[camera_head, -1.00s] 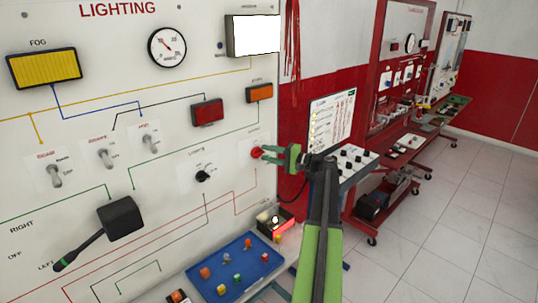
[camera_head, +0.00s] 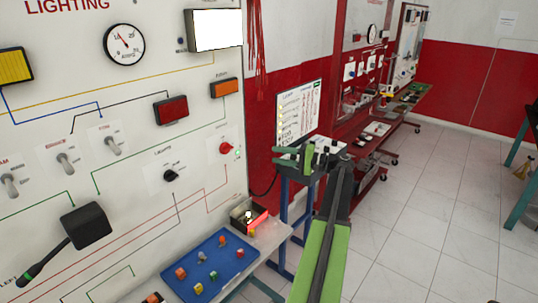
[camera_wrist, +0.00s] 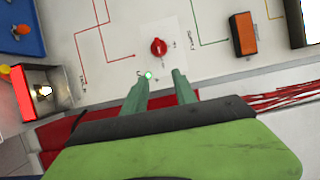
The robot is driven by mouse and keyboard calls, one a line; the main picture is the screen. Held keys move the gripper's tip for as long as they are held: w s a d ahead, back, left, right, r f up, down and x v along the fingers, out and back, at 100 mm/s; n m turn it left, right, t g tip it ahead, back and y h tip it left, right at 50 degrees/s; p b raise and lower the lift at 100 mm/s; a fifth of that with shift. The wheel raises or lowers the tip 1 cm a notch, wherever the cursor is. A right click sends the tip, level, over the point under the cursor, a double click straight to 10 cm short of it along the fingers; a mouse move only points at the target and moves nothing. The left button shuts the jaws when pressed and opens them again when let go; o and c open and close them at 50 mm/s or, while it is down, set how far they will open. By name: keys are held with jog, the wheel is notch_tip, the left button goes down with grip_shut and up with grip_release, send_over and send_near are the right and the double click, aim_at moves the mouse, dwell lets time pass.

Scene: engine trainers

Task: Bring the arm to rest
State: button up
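My gripper (camera_head: 279,156) has green fingers and shows at the end of my green and black arm, to the right of the lighting panel (camera_head: 130,165). It stands clear of the panel's red knob (camera_head: 226,148). In the wrist view the gripper (camera_wrist: 163,75) has its fingers apart, with nothing between them. The red knob (camera_wrist: 158,46) lies beyond the fingertips there, untouched.
A blue tray (camera_head: 190,292) with several small coloured parts and a box with a lit bulb (camera_head: 247,217) are below the panel. Red trainer benches (camera_head: 367,180) stand behind my arm. Tiled floor (camera_head: 440,220) is free at the right.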

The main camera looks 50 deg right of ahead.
dwell(0.4)
jog(key=w+a+f+n+g+y, duration=0.1)
jog(key=w+a+f+n+g, duration=0.25)
jog(key=a, duration=0.65)
jog(key=w+a+f+g+y, duration=0.1)
jog(key=w+a+f+g, duration=0.2)
jog(key=w+a+f, duration=0.5)
jog(key=w+a+f+n+g+y, duration=0.1)
jog(key=w+a+n+g, duration=0.3)
jog(key=a, duration=0.8)
jog(key=s+a+f+n+g+h, duration=0.2)
jog(key=a+f+h, duration=0.1)
jog(key=a, duration=0.8)
jog(key=s+a+f+n+g+h, duration=0.2)
jog(key=a+f, duration=0.2)
jog(key=a, duration=0.7)
jog(key=s+a+f+n+g+h, duration=0.2)
jog(key=a+f+n+h, duration=0.1)
jog(key=a, duration=0.8)
jog(key=shift+a+f+g+h, duration=0.15)
jog(key=shift+f+g+h, duration=0.2)
jog(key=shift+f, duration=0.35)
